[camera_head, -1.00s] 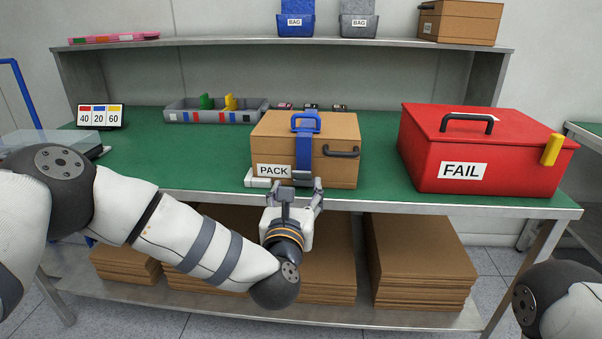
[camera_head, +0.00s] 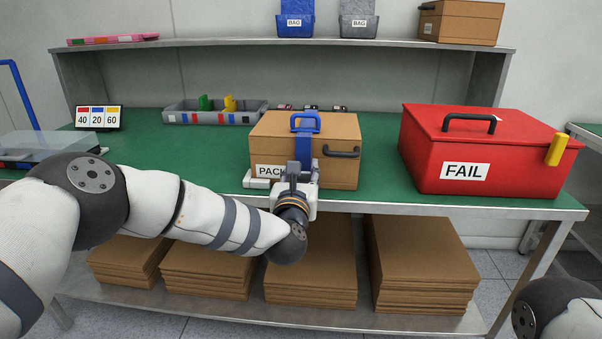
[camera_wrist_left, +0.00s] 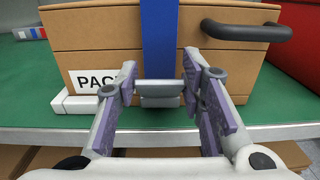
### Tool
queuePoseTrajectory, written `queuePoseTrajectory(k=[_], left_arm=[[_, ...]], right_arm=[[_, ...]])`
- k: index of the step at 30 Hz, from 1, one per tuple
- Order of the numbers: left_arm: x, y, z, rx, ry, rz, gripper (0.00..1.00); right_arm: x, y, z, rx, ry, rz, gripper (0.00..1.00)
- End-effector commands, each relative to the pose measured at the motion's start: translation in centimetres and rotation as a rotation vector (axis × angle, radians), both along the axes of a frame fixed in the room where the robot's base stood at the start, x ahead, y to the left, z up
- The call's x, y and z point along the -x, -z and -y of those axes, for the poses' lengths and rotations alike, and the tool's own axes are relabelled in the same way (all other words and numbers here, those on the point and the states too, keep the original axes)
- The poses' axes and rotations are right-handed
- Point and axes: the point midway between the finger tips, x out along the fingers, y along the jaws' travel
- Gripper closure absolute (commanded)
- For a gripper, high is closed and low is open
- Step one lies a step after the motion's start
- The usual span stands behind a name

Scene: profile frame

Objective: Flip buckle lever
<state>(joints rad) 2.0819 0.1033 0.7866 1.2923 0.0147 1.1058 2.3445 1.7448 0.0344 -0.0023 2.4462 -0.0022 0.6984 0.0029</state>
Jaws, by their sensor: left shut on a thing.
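A brown PACK case (camera_head: 270,135) stands on the green table, with a blue strap (camera_head: 304,146) down its front and a blue buckle piece (camera_head: 306,122) on top. The strap also shows in the left wrist view (camera_wrist_left: 159,40). A grey buckle lever (camera_wrist_left: 159,92) sits at the strap's lower end. My left gripper (camera_head: 303,172) is at the front of the case, shut on the lever; in the left wrist view its fingers (camera_wrist_left: 158,80) stand either side of it. In the head view the gripper hides the lever. My right gripper is out of view.
A red FAIL box (camera_head: 480,150) stands to the right of the case. A grey divided tray (camera_head: 215,117) lies behind at the left. A small white block (camera_head: 257,182) lies by the case's lower left corner. The table's front edge (camera_head: 400,207) runs below my gripper.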

Motion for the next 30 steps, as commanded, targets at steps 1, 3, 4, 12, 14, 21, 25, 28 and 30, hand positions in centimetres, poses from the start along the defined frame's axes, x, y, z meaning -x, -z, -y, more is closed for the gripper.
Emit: queuePoseTrajectory(k=[1, 3, 4, 12, 14, 21, 25, 28, 30], left_arm=[[-0.1, -0.1, -0.1, -0.001, -0.003, -0.008, 0.92], [-0.3, -0.7, -0.2, -0.001, -0.007, -0.054, 0.92], [-0.5, -1.0, -0.2, -0.001, -0.007, -0.086, 0.92], [-1.6, -1.3, -0.2, -0.01, -0.007, -0.333, 0.92], [-1.7, -1.3, -0.1, -0.008, -0.005, -0.357, 0.92], [-1.8, -1.2, 0.0, -0.008, -0.001, -0.375, 0.92], [-1.8, -1.2, 0.0, -0.008, -0.001, -0.374, 0.6], [-1.8, -1.2, 0.0, -0.008, -0.001, -0.374, 0.43], [-1.8, -1.2, 0.0, -0.008, -0.001, -0.373, 0.43]], right_arm=[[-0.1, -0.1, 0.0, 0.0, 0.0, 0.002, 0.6], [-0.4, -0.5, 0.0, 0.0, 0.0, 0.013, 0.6], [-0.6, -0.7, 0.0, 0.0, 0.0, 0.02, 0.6], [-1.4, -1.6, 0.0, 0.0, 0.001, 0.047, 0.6], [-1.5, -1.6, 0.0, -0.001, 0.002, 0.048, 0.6], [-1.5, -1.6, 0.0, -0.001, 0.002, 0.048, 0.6], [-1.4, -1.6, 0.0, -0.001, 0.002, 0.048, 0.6], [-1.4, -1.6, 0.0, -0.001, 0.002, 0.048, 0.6], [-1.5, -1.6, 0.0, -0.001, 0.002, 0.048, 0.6]])
